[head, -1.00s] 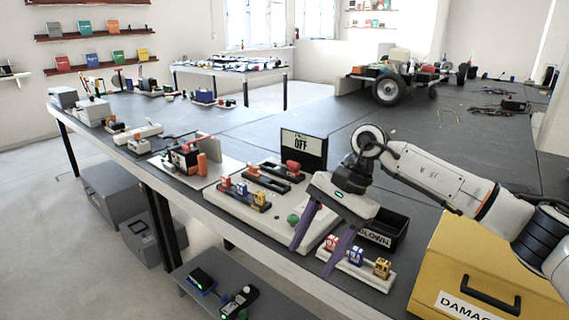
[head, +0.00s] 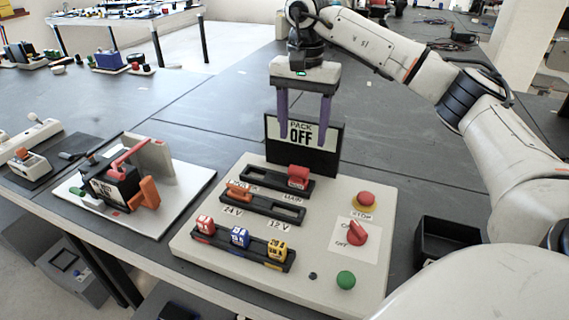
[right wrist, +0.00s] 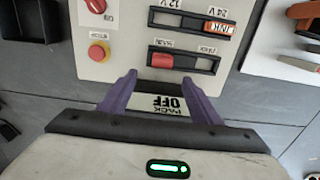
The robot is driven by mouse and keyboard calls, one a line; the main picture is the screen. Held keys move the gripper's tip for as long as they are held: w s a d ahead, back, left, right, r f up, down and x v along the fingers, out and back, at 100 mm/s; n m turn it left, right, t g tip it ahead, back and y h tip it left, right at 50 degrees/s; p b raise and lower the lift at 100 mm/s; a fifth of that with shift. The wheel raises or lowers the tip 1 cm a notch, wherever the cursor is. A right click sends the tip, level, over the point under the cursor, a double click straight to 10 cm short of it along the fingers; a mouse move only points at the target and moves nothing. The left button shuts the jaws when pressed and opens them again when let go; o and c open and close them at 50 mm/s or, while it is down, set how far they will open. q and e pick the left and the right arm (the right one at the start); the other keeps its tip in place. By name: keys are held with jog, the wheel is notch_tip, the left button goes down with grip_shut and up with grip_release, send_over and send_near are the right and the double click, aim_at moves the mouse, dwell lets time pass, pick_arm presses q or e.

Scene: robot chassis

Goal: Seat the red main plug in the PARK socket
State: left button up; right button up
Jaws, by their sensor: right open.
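The red main plug (head: 298,177) sits in the right end of the upper black socket strip on the pale control panel. In the right wrist view the red plug (right wrist: 161,61) is at the end marked MAIN. The PARK socket (head: 257,172) is the other end of that strip and looks empty; it also shows in the right wrist view (right wrist: 205,65). My right gripper (head: 303,139) is open and empty, fingers pointing down, above and behind the plug, in front of the PACK OFF sign (head: 303,133). My left gripper is out of view.
An orange plug (head: 238,190) sits at the 24V end of the lower strip. Red, blue and yellow fuses stand in front. A red stop button (head: 367,199), red knob (head: 357,233) and green button (head: 346,280) are right. A black bin (head: 447,238) stands beyond.

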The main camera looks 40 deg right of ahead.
aim_at(299, 167)
jog(key=f, duration=0.2)
jog(key=shift+s+f, duration=0.3)
jog(key=shift+w+a+f, duration=0.15)
jog(key=shift+f, duration=1.35)
jog(key=shift+w+a+f, duration=0.15)
jog(key=shift+f, duration=1.35)
jog(key=c, duration=1.5)
